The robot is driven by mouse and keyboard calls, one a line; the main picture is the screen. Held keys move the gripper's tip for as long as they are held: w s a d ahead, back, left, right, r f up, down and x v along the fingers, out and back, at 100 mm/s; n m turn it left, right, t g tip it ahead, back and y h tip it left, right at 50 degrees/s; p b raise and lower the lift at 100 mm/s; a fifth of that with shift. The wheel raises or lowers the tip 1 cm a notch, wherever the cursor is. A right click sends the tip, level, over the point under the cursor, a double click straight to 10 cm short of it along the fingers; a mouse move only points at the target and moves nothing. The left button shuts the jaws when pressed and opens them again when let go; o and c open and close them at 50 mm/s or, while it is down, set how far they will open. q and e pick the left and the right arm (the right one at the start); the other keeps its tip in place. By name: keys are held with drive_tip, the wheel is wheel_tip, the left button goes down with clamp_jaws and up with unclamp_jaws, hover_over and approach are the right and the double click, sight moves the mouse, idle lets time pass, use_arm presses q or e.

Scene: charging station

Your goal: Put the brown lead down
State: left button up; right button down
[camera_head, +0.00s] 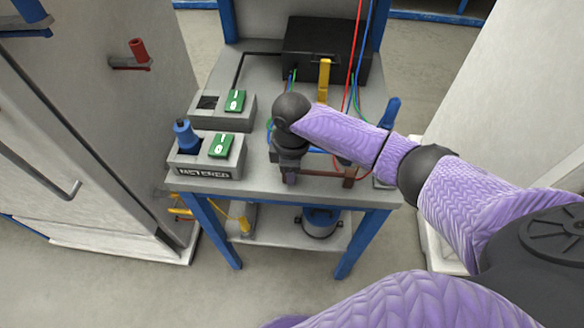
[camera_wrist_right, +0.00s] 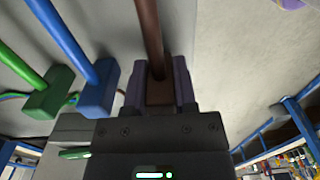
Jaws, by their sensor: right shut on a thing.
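The brown lead (camera_head: 325,174) shows as a brown bar running right from my right gripper (camera_head: 290,178), over the front edge of the workbench (camera_head: 262,185). In the right wrist view the brown lead (camera_wrist_right: 148,30) comes down from the top, and its brown end sits between the two fingers of my right gripper (camera_wrist_right: 160,88). The right gripper is shut on it. The gripper's hand and arm hide part of the bench behind it. I cannot tell whether the lead touches the bench. My left gripper is in neither view.
Two grey socket boxes with green switches stand at the bench's left; the front METERED box (camera_head: 205,160) holds a blue plug (camera_head: 187,137). A black box (camera_head: 325,50) stands behind, with a yellow lead (camera_head: 324,80). Blue (camera_wrist_right: 98,92) and green (camera_wrist_right: 45,92) plugs lie close left of my gripper.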

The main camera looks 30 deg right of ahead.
drive_tip(key=shift+c, duration=2)
unclamp_jaws()
drive_tip(key=shift+f, duration=0.1)
wheel_tip(320, 180, up, 12)
drive_tip(key=p, duration=0.4)
drive_tip(key=shift+f+p, duration=0.1)
drive_tip(key=shift+p, duration=0.3)
drive_tip(key=shift+r, duration=0.3)
